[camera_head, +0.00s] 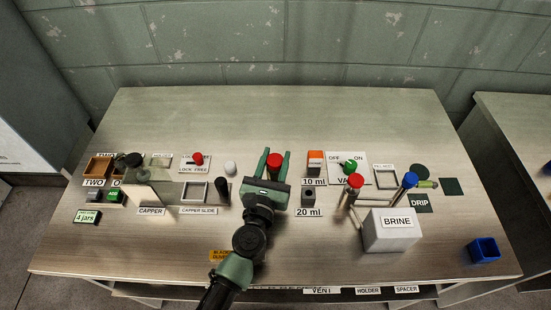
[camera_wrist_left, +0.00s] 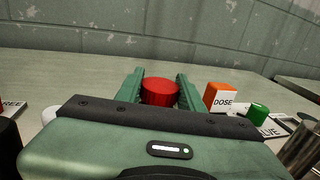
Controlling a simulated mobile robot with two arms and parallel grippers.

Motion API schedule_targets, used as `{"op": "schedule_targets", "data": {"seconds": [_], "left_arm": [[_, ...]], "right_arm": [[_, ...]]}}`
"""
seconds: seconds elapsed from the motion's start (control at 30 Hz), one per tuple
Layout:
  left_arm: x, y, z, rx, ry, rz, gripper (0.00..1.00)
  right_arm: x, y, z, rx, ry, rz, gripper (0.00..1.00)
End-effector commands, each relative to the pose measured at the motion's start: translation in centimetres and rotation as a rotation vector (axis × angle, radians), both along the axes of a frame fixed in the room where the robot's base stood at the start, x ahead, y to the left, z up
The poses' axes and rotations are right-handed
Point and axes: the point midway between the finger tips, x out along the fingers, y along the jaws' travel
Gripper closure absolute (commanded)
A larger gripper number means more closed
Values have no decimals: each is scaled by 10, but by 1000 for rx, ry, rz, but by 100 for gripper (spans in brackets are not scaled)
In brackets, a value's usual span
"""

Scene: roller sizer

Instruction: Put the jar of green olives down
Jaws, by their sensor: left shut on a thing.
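My left gripper (camera_head: 275,160) reaches in from the front over the middle of the table. It is shut on the jar of green olives (camera_head: 275,159), of which only the round red lid shows between the two green fingers. In the left wrist view the lid (camera_wrist_left: 160,91) also sits between the fingers. The jar's body and its contents are hidden behind the gripper, so I cannot tell whether its base touches the table (camera_head: 265,120). My right gripper is not in view.
Left of the gripper are the capper slide frame (camera_head: 194,192), a black post (camera_head: 222,190) and a white knob (camera_head: 231,168). Right are the orange dose block (camera_head: 315,160), grey 20 ml block (camera_head: 308,197) and white brine box (camera_head: 391,230). The table behind is clear.

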Motion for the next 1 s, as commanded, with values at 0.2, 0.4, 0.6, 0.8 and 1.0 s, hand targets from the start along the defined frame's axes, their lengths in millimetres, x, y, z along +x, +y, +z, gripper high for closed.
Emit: {"op": "schedule_targets", "data": {"seconds": [0.2, 0.4, 0.6, 0.8, 1.0], "left_arm": [[0, 0, 37, -2, -1, 0, 100], [0, -1, 81, -2, -1, 0, 100], [0, 0, 129, -2, -1, 1, 100], [0, 0, 167, 0, 0, 0, 100], [0, 0, 185, -1, 0, 0, 100]], "right_arm": [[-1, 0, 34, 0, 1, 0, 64], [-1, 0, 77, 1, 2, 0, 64], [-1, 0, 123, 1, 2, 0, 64], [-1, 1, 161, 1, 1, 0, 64], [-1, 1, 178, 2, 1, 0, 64]]}}
